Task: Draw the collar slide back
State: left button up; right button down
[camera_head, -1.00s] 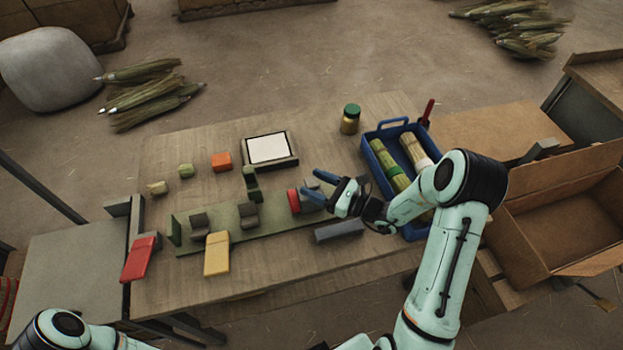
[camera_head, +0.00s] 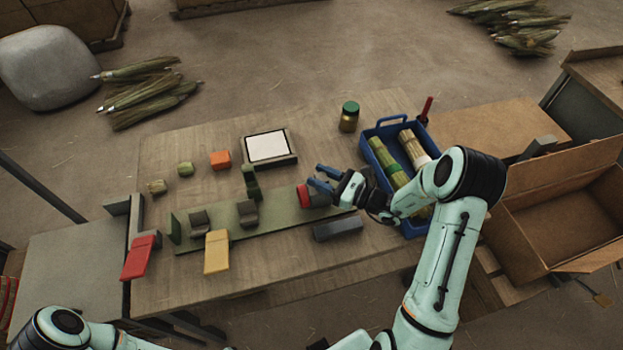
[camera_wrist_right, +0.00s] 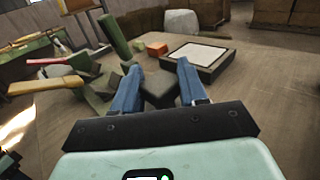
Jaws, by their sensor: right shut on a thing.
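The long green rail (camera_head: 222,225) lies across the table with several dark grey blocks on it. The collar slide looks to be the dark grey block with a red face (camera_head: 303,196) near the rail's right end. My right gripper (camera_head: 320,184) is at this block, shut on it from the right. In the right wrist view, a dark grey block (camera_wrist_right: 160,88) sits between the two blue fingers, which partly hide it. My left arm shows only at the bottom left; its gripper is outside the picture.
A grey bar (camera_head: 338,229) lies just in front of the rail. A blue crate (camera_head: 413,232) with broom bundles stands under my right forearm. A jar (camera_head: 349,117) and a white-topped tray (camera_head: 272,164) are behind. Yellow (camera_head: 217,252) and red (camera_head: 139,258) pieces lie at the front left.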

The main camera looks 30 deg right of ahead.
jog(key=shift+d, duration=0.55)
jog(key=c, duration=0.7)
grip_release()
jog(key=shift+s, duration=0.1)
jog(key=shift+d, duration=0.1)
jog(key=shift+s, duration=0.1)
jog(key=shift+s+d, duration=0.15)
jog(key=shift+s, duration=0.1)
pick_arm(q)
jog(key=s+f+b, duration=0.2)
jog(key=f, duration=0.1)
pick_arm(e)
jog(key=v, duration=1.2)
jog(key=shift+s+d, duration=0.15)
jog(key=shift+s, duration=0.25)
